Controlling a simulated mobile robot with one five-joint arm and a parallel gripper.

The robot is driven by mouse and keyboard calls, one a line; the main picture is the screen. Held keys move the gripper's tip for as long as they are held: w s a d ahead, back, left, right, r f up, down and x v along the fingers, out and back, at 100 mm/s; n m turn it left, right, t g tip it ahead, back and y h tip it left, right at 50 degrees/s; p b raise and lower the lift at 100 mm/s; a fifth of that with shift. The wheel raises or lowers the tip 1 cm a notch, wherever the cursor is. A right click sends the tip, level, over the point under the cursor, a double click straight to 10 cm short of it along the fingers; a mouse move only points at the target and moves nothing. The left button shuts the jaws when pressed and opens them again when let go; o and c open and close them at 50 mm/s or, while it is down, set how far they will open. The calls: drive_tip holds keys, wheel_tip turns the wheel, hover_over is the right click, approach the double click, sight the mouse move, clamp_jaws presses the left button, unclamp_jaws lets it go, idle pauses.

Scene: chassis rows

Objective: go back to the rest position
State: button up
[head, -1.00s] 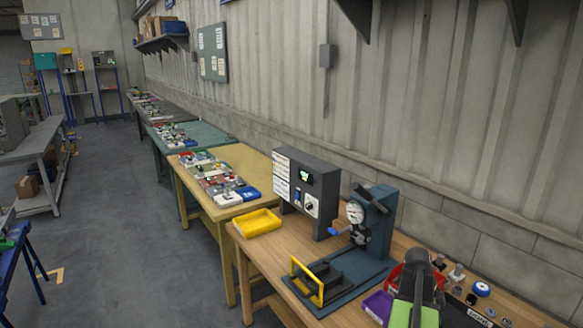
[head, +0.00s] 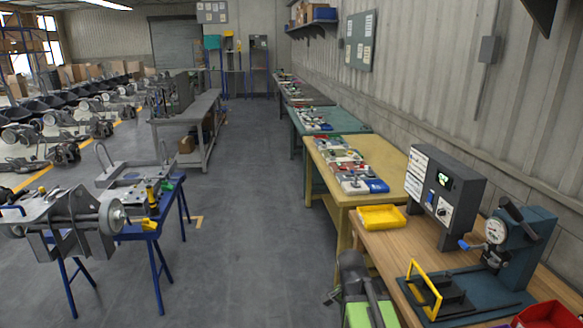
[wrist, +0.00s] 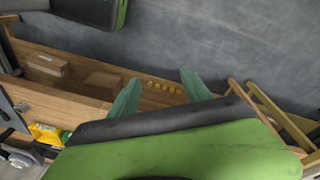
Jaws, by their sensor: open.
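My gripper (wrist: 160,92) shows in the wrist view as two teal fingers, spread apart with nothing between them. The green and dark grey wrist body fills the lower part of that view. Behind the fingers are a wooden bench part and grey floor. In the head view my green and grey arm (head: 360,295) is at the bottom, beside the left edge of the wooden workbench (head: 398,262). The fingers cannot be made out there.
The workbench holds a yellow tray (head: 382,217), a grey control box (head: 440,195) and a press with a gauge (head: 505,245). A red bin (head: 545,316) is at the lower right. A blue-legged stand (head: 150,225) is at left. The aisle floor (head: 255,200) between is clear.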

drive_tip(key=s+a+n+y, duration=0.1)
drive_tip(key=a+n, duration=0.5)
drive_tip(key=n, duration=0.5)
drive_tip(key=shift+s+f+y, duration=0.15)
drive_tip(key=shift+s+y, duration=0.15)
